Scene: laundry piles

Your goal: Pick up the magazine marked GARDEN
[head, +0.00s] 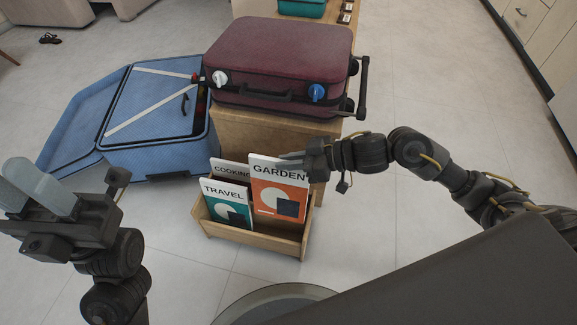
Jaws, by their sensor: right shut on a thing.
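The GARDEN magazine (279,202) is white and orange with a dark square. It stands upright at the right side of a small wooden rack (254,240). My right gripper (291,160) comes in from the right and is shut on the magazine's top edge, near the title. I cannot tell whether the magazine's bottom still rests in the rack. The TRAVEL magazine (226,203) stands at the left of the rack, and the COOKING magazine (231,170) is behind it, partly hidden. My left gripper (38,187) is open and empty at the far left, away from the rack.
A maroon suitcase (280,55) lies on a wooden bench (262,132) right behind the rack. An open blue suitcase (155,105) is on the floor behind left. A teal container (301,8) stands farther back. The tiled floor right of the bench is clear.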

